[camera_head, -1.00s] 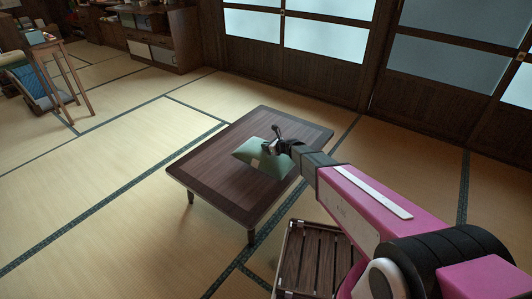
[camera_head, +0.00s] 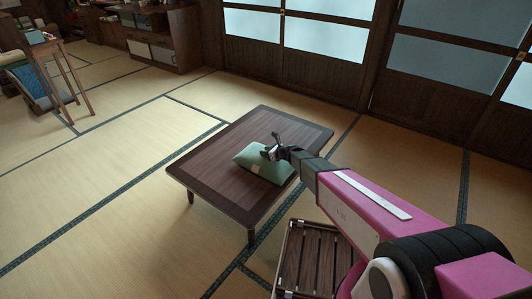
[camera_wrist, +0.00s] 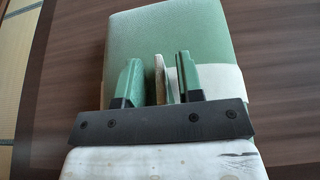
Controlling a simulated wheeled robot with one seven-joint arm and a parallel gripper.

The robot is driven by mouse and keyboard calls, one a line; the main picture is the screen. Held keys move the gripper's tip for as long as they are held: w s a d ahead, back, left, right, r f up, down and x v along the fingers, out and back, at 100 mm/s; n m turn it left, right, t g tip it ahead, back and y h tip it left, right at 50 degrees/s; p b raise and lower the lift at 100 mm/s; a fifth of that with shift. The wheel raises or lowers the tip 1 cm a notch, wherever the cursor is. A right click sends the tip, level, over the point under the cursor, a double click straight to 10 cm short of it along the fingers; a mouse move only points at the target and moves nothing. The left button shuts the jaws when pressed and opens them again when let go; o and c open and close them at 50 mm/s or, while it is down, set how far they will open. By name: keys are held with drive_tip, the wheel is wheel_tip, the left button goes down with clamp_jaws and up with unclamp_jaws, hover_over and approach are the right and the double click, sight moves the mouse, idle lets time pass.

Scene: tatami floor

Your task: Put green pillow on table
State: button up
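The green pillow (camera_head: 257,166) lies on the low dark wooden table (camera_head: 214,180), towards its right side. It fills the middle of the wrist view (camera_wrist: 190,28), green with a pale band. My gripper (camera_head: 272,149) is at the pillow's upper face. In the wrist view its two fingers (camera_wrist: 157,75) stand apart, with a narrow tan and green piece between them. A gap shows on the left of that piece, so the fingers look open around it. The pillow's underside is hidden.
A slatted wooden crate or stool (camera_head: 312,258) stands at the table's near right, under my arm. A small wooden stand (camera_head: 58,75) is at the far left. Sliding doors (camera_head: 330,62) close the back. Tatami floor left of the table is clear.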

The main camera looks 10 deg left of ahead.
drive_tip(key=shift+r, duration=0.15)
drive_tip(key=shift+s+d+r, duration=0.15)
drive_tip(key=shift+s+d, duration=0.05)
drive_tip(key=shift+d, duration=0.15)
drive_tip(key=v, duration=1.1)
drive_tip(key=shift+s+d, duration=0.1)
drive_tip(key=shift+d, duration=0.05)
drive_tip(key=s+d+r+n+g+h, duration=0.1)
drive_tip(key=s+d+r+n+h, duration=0.2)
drive_tip(key=s+d+n, duration=0.3)
drive_tip(key=s+d+r+n+g+h, duration=0.2)
drive_tip(key=s+d+n+h, duration=0.3)
drive_tip(key=d, duration=1.1)
drive_tip(key=s+d+r+n+g+h, duration=0.2)
drive_tip(key=s+d+r+n+h, duration=0.2)
drive_tip(key=s+d+n, duration=0.5)
drive_tip(key=d+n, duration=0.2)
drive_tip(key=d, duration=0.1)
drive_tip(key=shift+r, duration=0.3)
drive_tip(key=shift+s, duration=0.1)
